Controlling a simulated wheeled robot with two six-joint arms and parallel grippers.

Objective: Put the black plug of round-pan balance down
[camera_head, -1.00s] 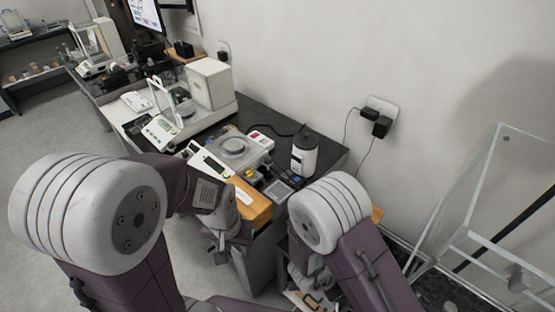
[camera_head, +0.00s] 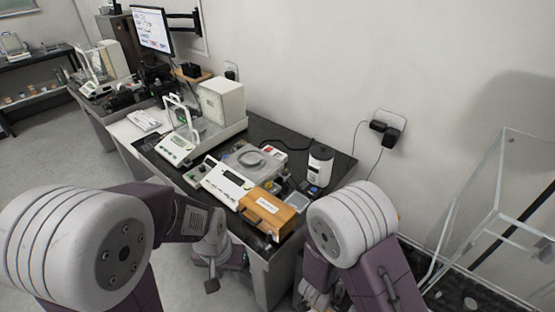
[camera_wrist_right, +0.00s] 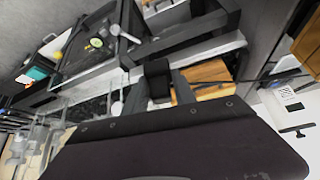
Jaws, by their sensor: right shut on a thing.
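The round-pan balance (camera_head: 252,161) stands on the dark bench in the head view, with its round grey pan on top. In the right wrist view my right gripper (camera_wrist_right: 159,80) is shut on a small black block, which looks like the black plug (camera_wrist_right: 157,76). The plug sits between the two grey fingers. In the head view my right gripper is low at the bottom, mostly hidden by my right arm. My left gripper (camera_head: 212,284) hangs in front of the bench at lower left, apart from the balance. Its jaw gap is not clear.
A wooden box (camera_head: 268,212) sits near the bench's front edge. Another balance (camera_head: 176,148) with a glass shield stands further left. A wall outlet with black adapters (camera_head: 386,130) is at the right. A clear frame (camera_head: 497,205) stands far right.

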